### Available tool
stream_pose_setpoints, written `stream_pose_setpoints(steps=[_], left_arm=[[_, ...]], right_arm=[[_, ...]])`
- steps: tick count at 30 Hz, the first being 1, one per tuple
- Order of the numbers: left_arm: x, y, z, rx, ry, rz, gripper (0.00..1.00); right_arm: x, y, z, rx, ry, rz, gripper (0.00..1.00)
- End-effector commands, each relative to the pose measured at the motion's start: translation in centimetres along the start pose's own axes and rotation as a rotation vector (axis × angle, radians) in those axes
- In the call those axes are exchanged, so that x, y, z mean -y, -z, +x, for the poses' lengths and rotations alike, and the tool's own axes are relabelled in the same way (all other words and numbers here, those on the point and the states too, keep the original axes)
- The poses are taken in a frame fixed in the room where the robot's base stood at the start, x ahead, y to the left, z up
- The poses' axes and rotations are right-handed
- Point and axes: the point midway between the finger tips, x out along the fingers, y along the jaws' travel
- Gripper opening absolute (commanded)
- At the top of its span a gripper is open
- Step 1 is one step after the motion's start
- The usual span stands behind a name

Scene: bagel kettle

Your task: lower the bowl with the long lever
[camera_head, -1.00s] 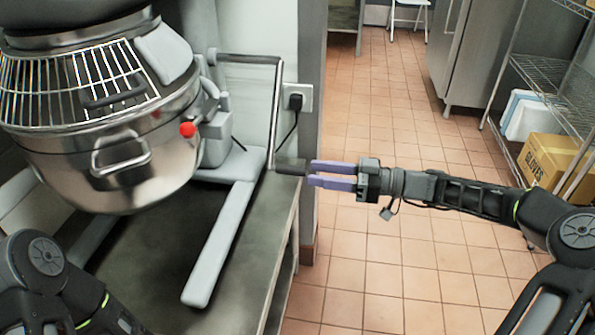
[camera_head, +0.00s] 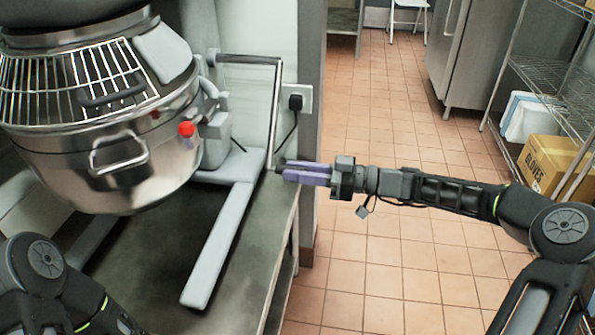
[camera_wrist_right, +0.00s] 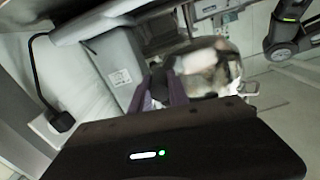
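The steel mixer bowl (camera_head: 165,165) hangs at the left under a wire guard, raised above the counter. The long lever (camera_head: 275,110) is a bent grey bar to its right; its upright part runs down to a dark handle grip at the low end. My right gripper (camera_head: 290,173) has its purple fingers around that handle, which they mostly hide. In the right wrist view the dark handle (camera_wrist_right: 158,85) sits between the two fingers (camera_wrist_right: 160,95), which look closed against it. Only part of my left arm shows at bottom left; its gripper is out of view.
The mixer's grey base leg (camera_head: 222,240) lies on the steel counter (camera_head: 255,260). A wall socket (camera_head: 297,98) with a black cord is just behind the lever. Tiled floor (camera_head: 375,270) is clear to the right; a wire shelf (camera_head: 545,75) holds a glove box (camera_head: 548,160).

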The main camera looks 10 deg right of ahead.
Motion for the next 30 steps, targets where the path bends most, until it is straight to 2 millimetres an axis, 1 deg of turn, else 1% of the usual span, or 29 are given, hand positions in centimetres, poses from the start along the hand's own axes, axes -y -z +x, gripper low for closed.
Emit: stream_pose_setpoints(steps=[1, 6, 30], left_arm=[[0.00, 0.00, 0.00, 0.000, 0.000, 0.000, 0.36], [0.00, 0.00, 0.00, 0.000, 0.000, 0.000, 0.36], [0.00, 0.00, 0.00, 0.000, 0.000, 0.000, 0.36]], right_arm=[[0.02, -0.01, 0.00, 0.000, 0.001, 0.000, 0.14], [0.03, -0.01, 0.00, 0.000, 0.001, 0.000, 0.00], [0.06, -0.04, 0.00, 0.001, 0.002, 0.000, 0.00]])
